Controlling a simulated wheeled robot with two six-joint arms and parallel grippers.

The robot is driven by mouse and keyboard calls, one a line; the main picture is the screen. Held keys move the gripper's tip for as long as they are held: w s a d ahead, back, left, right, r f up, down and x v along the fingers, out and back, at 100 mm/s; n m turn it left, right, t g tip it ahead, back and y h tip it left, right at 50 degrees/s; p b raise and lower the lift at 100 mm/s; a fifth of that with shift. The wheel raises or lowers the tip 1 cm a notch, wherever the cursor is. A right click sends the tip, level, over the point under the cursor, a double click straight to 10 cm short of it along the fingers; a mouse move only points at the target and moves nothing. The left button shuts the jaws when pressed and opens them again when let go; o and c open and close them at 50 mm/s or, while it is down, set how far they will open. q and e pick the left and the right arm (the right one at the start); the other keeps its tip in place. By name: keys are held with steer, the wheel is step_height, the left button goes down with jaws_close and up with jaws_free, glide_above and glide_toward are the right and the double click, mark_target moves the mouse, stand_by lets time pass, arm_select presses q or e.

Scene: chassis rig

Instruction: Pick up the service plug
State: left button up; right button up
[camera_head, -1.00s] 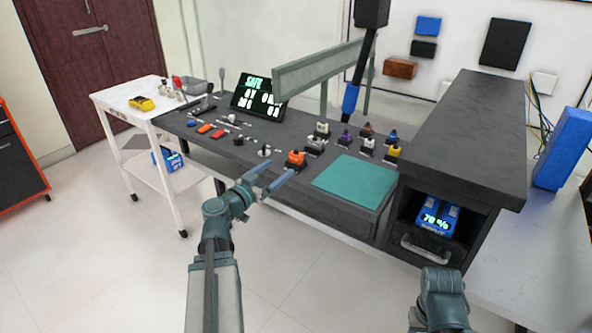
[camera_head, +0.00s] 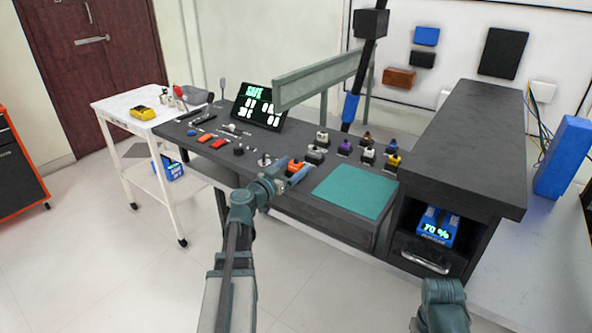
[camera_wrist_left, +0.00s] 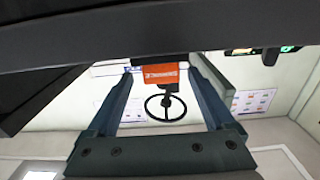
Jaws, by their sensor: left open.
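The orange block (camera_head: 296,167), which I take to be the service plug, stands on a black base near the bench's front edge, left of the teal mat. My left gripper (camera_head: 286,175) is right at it and partly covers it. In the left wrist view the orange block (camera_wrist_left: 163,76) shows lettering too small to read, and lies between the two spread fingers of my left gripper (camera_wrist_left: 161,70). A gap shows on both sides, so the fingers are open and not closed on it. My right gripper is out of view; only part of that arm shows.
The teal mat (camera_head: 354,192) is clear. Several small coloured connectors (camera_head: 345,147) stand behind it. A dark cabinet (camera_head: 467,130) rises at the right. A grey rail (camera_head: 325,78) spans the bench behind. A white cart (camera_head: 128,112) stands left.

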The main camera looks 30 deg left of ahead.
arm_select(q)
steer(key=w, duration=0.5)
steer(key=shift+d, duration=0.1)
jaws_close()
